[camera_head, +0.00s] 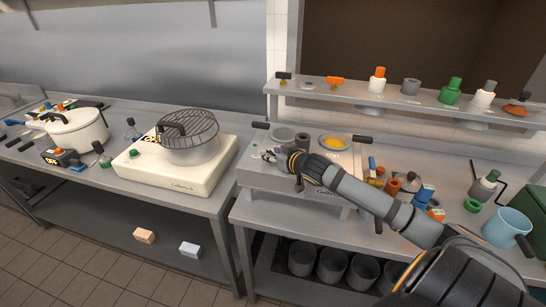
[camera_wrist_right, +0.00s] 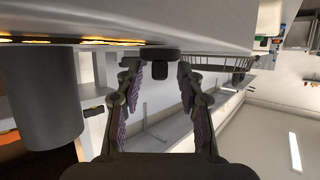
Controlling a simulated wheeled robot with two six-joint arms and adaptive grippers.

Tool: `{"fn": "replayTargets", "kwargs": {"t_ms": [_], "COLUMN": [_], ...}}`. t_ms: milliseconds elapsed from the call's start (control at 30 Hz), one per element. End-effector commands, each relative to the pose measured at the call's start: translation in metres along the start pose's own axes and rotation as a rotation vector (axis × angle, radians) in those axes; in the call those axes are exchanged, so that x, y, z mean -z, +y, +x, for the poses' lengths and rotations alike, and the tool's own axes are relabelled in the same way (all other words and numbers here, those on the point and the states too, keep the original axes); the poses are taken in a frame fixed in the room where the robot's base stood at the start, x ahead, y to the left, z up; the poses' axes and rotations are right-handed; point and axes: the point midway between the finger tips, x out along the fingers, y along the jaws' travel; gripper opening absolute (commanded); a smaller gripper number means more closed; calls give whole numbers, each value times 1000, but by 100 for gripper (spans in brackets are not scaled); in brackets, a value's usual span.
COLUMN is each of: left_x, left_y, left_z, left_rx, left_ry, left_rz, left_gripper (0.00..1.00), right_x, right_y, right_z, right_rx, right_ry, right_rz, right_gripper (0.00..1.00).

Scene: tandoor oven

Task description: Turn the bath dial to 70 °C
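The right-hand pale apparatus (camera_head: 262,178) stands on the steel bench and has a round opening with yellow contents (camera_head: 334,143) on top. My right gripper (camera_head: 270,154) is at its left front side. In the right wrist view a dark round knob (camera_wrist_right: 160,70) sticks out from a pale casing. It lies ahead of and between the two fingers of my right gripper (camera_wrist_right: 157,82), which are apart. I cannot tell whether they touch it. No temperature marks are readable. My left gripper is not in view.
A cream heater (camera_head: 190,184) with a grilled pan (camera_head: 187,138) and a green knob (camera_head: 134,153) stands to the left, beside a white pot (camera_head: 78,130). A shelf (camera_head: 400,101) with bottles runs behind. A blue mug (camera_head: 505,228) and small items crowd the right bench.

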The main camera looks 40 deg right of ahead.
Motion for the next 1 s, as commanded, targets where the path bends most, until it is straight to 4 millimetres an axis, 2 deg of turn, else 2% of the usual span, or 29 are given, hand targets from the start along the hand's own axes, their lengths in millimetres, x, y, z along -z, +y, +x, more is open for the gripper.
{"fn": "replayTargets", "kwargs": {"t_ms": [200, 400, 500, 767, 1000], "left_x": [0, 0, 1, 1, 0], "left_y": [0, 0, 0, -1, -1], "left_z": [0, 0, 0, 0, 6], "left_rx": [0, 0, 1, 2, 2], "left_ry": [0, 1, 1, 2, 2], "left_rz": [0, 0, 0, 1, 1], "left_gripper": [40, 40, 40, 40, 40], "right_x": [0, 0, 0, 0, -1], "right_y": [0, 0, 0, 0, -3], "right_z": [0, 0, 0, 0, 1], "right_rx": [0, 0, 0, -7, -86], "right_ry": [-1, -1, -1, 0, 1], "right_rz": [0, -1, -1, 4, 43], "right_gripper": [38, 11, 0, 0, 0]}}
